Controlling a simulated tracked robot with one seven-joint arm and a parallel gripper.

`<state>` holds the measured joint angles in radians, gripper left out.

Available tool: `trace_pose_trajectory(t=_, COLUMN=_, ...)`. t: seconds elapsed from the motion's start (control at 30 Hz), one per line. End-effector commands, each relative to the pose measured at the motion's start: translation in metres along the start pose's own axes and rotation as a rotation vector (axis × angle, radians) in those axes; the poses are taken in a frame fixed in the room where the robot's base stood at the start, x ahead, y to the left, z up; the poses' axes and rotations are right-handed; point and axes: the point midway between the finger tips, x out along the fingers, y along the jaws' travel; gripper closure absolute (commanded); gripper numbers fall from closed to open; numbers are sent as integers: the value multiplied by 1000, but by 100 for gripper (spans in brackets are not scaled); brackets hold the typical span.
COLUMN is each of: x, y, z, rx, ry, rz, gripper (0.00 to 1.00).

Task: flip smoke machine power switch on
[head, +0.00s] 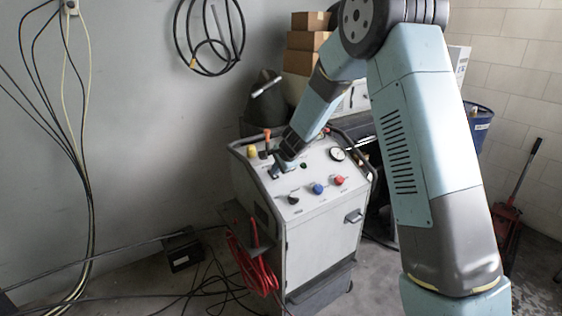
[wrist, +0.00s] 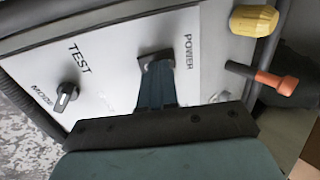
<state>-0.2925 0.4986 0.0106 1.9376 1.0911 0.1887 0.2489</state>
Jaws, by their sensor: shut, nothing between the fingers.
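The smoke machine (head: 318,243) is a white wheeled cabinet with a sloped control panel, in the middle of the head view. In the wrist view its panel (wrist: 110,62) carries the words TEST, MODE and POWER. A dark switch (wrist: 155,57) sits beside the POWER label, partly hidden by my fingers. My gripper (wrist: 154,82) is shut and empty, its fingertips at this switch; I cannot tell whether they touch it, or which way the switch is set. In the head view my gripper (head: 276,171) is over the panel's left part.
A black MODE knob (wrist: 66,96), a yellow knob (wrist: 254,20) and an orange-tipped lever (wrist: 277,83) are near my gripper. Blue (head: 318,188) and red (head: 339,181) knobs and a gauge (head: 338,154) are on the panel. Red cable (head: 252,265) hangs at the machine's left side.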

Motion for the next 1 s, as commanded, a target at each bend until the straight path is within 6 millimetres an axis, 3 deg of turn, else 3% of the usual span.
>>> trace_pose_trajectory(t=0.17, x=-22, y=-8, z=-6, rx=2, ry=4, rz=-3, gripper=100)
trace_pose_trajectory(t=0.6, x=-102, y=-30, z=-14, rx=10, ry=10, rz=-3, gripper=100)
trace_pose_trajectory(t=0.8, x=-124, y=-35, z=-15, rx=13, ry=10, rz=-1, gripper=100)
trace_pose_trajectory(t=1.0, x=-130, y=-36, z=-16, rx=15, ry=11, rz=1, gripper=100)
